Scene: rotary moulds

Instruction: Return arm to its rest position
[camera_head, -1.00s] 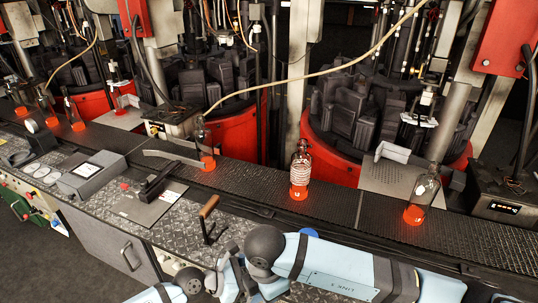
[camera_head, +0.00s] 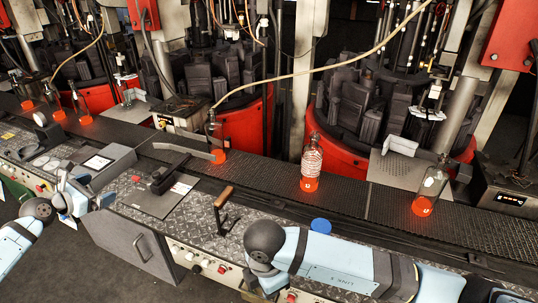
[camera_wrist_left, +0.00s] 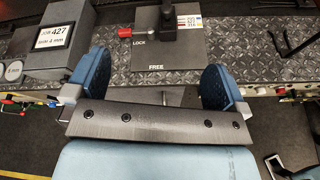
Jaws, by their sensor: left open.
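My left arm (camera_head: 16,240) comes in from the left edge. Its gripper (camera_head: 84,198) is by the front of the counter, near the grey box with a screen. In the left wrist view the gripper (camera_wrist_left: 156,82) has its two rounded blue pads wide apart, with nothing between them. Beyond the pads lies a dark plate (camera_wrist_left: 160,52) marked LOCK and FREE, with a black lever (camera_wrist_left: 167,18) and a red knob. My right gripper is not in view; a pale blue arm link (camera_head: 335,262) of mine lies across the bottom of the head view.
A clear glass bottle with white bands (camera_head: 312,158) stands on the dark conveyor (camera_head: 260,172), with other glowing-bottomed bottles (camera_head: 428,190) along it. The grey screen box (camera_head: 103,165) and a wooden-handled lever (camera_head: 224,193) stand on the counter. Red moulding machines (camera_head: 345,150) stand behind.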

